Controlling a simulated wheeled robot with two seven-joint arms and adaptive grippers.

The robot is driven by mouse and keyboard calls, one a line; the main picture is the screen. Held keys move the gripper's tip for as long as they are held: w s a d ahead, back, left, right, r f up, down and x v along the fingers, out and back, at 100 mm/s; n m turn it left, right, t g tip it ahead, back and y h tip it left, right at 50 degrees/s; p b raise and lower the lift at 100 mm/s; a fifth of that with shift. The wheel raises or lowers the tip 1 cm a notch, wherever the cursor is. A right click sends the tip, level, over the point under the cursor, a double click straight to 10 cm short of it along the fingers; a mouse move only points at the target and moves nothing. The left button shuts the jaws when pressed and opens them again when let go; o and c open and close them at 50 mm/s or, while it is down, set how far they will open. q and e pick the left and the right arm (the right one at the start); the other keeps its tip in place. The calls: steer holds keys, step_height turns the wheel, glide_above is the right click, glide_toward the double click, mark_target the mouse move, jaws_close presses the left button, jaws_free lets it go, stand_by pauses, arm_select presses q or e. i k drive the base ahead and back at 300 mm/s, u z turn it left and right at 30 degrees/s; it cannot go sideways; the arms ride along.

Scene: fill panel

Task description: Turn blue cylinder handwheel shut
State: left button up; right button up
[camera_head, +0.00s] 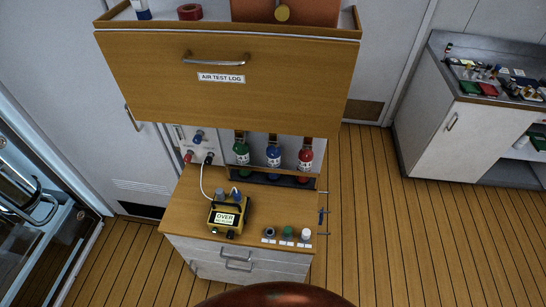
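The blue cylinder (273,155) stands upright in a dark rack at the back of the wooden counter, between a green cylinder (241,152) and a red cylinder (305,158). Each carries a white label. The cylinder tops sit close under the wooden front marked "AIR TEST LOG" (221,77), and I cannot make out the blue cylinder's handwheel or how it is turned. Neither of my grippers is in view.
A yellow device reading "OVER" (226,217) stands on the counter (255,205), with a white hose running to the white panel with knobs (180,137). Small caps (288,231) sit at the front right. A side bench (435,130) stands at right; the floor between is clear.

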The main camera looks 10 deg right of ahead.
mark_target(271, 151)
steer(key=u, duration=1.2)
steer(key=k, duration=0.7)
steer(key=z, duration=0.2)
